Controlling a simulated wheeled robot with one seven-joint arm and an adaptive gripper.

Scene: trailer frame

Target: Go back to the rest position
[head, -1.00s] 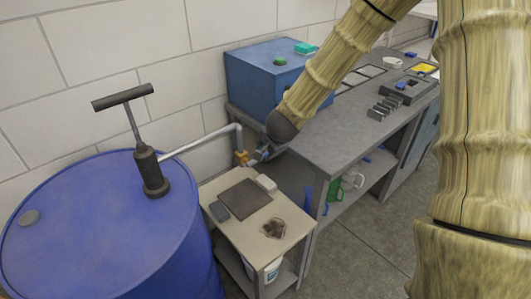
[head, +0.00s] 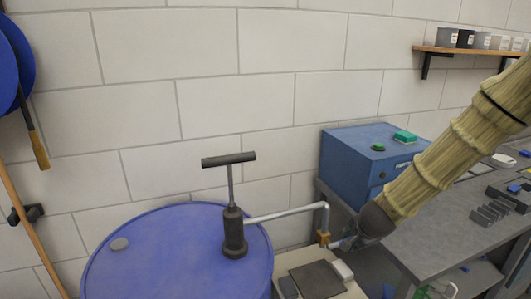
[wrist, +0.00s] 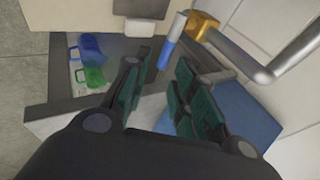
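My gripper (wrist: 160,88) is open in the wrist view. Its two dark fingers with green pads stand apart, and nothing is held between them. In the head view my gripper (head: 346,243) is small and partly hidden behind my wrist. There it is beside the brass fitting (head: 323,239) at the end of the metal pipe, in front of the blue box (head: 349,171). The same brass fitting (wrist: 200,25) and pipe (wrist: 255,70) show beyond the right finger in the wrist view. A blue and white cylinder (wrist: 173,45) is below the fitting; I cannot tell what holds it.
A blue drum (head: 150,260) with a hand pump (head: 233,230) stands at the left. A small cart (head: 345,290) is below my gripper. The grey workbench (head: 425,235) is right. Blue (wrist: 90,46) and green (wrist: 90,72) mugs show in the wrist view. The wall is behind.

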